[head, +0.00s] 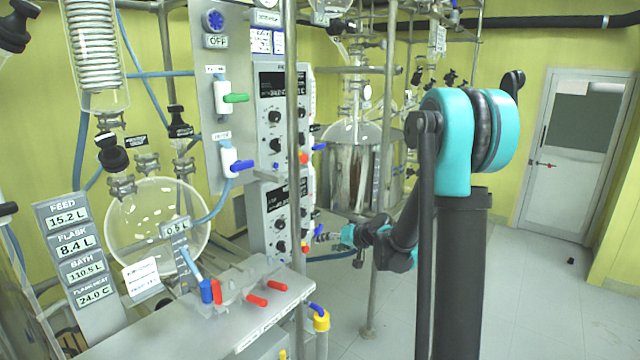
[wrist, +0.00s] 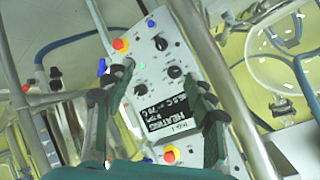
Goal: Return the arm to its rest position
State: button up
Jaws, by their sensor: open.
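My gripper (head: 326,238) is at the end of my black and teal arm in the head view, close in front of the grey control panel (head: 280,225). In the wrist view my gripper (wrist: 165,98) shows two dark fingers spread apart with nothing between them. The control panel (wrist: 155,45) fills the space beyond the fingers, with black knobs, red and yellow buttons and a dark display marked HEATING. Whether the fingers touch the panel cannot be told.
A vertical metal post (head: 292,120) stands in front of the panel. A glass reactor vessel (head: 352,165) is behind my gripper. A round glass flask (head: 150,225) and a bench (head: 215,325) are at left. Open floor (head: 535,300) lies at right, before a white door (head: 575,150).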

jog(key=s+d+g+h, duration=0.1)
jog(key=s+d+h, duration=0.7)
jog(key=s+d, duration=1)
jog(key=s+a+f+g, duration=0.1)
jog(key=s+f, duration=0.2)
jog(key=s, duration=0.4)
jog(key=s+a+f+g, duration=0.1)
jog(key=s+f, duration=0.3)
jog(key=s, duration=0.3)
jog(key=shift+f+m+g, duration=0.2)
jog(key=shift+m+g, duration=0.1)
jog(key=shift+g, duration=0.1)
